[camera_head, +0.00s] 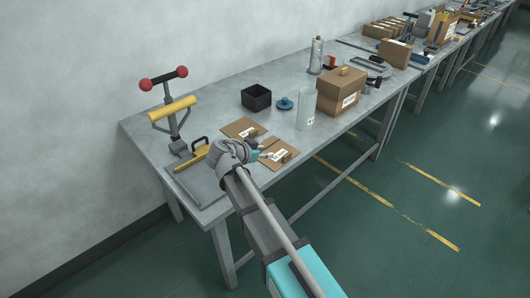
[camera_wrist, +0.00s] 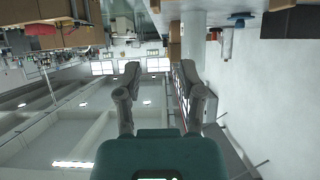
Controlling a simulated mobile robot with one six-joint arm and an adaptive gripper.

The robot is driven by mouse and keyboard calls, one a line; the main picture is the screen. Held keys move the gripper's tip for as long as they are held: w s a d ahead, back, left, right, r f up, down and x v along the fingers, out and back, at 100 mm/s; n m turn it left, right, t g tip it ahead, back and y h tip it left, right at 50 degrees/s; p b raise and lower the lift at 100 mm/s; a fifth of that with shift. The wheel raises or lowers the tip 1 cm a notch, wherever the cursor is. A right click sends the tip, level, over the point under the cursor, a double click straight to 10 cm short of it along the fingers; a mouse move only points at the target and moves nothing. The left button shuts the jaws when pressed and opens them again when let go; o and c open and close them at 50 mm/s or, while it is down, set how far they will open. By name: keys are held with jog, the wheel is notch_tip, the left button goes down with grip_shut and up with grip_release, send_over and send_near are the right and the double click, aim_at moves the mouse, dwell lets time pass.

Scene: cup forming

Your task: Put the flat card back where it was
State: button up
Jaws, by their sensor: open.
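Two flat brown cards with white labels lie on the grey table in the head view. One card (camera_head: 239,125) is behind my gripper; the other card (camera_head: 291,149) is at the front edge, with a small raised brown piece at its near end. I cannot tell which is the task's flat card. My gripper (camera_head: 262,154) is low over the table beside the front card and partly covers the area between the cards. In the wrist view my gripper (camera_wrist: 160,82) is open, its two fingers apart with nothing between them. Neither card is clear there.
A pale clear cylinder (camera_head: 305,108) stands beyond the cards, next to a cardboard box (camera_head: 336,97). A black open box (camera_head: 256,98) and blue lid (camera_head: 285,104) sit behind.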

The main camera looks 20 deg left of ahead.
jog(key=shift+w+d, duration=0.1)
dwell(0.4)
jog(key=w+d+f+n+g, duration=0.1)
jog(key=d+f+g, duration=0.2)
jog(key=d, duration=1)
jog(key=w+d+f+g, duration=0.2)
jog(key=d+f+g, duration=0.1)
jog(key=d, duration=0.9)
jog(key=s+d+f+n+g+y, duration=0.1)
jog(key=s+d, duration=0.4)
jog(key=d, duration=0.6)
jog(key=s+d+f+n+g+y, duration=0.2)
jog(key=s+d+g+y, duration=0.1)
jog(key=d, duration=0.8)
jog(key=shift+s+d+f+g+y, duration=0.2)
jog(key=shift+s+f+g+y, duration=0.15)
jog(key=shift+s+g, duration=0.55)
jog(key=shift+s, duration=0.2)
jog(key=shift+r, duration=0.1)
notch_tip(320, 180, up, 10)
jog(key=p, duration=1)
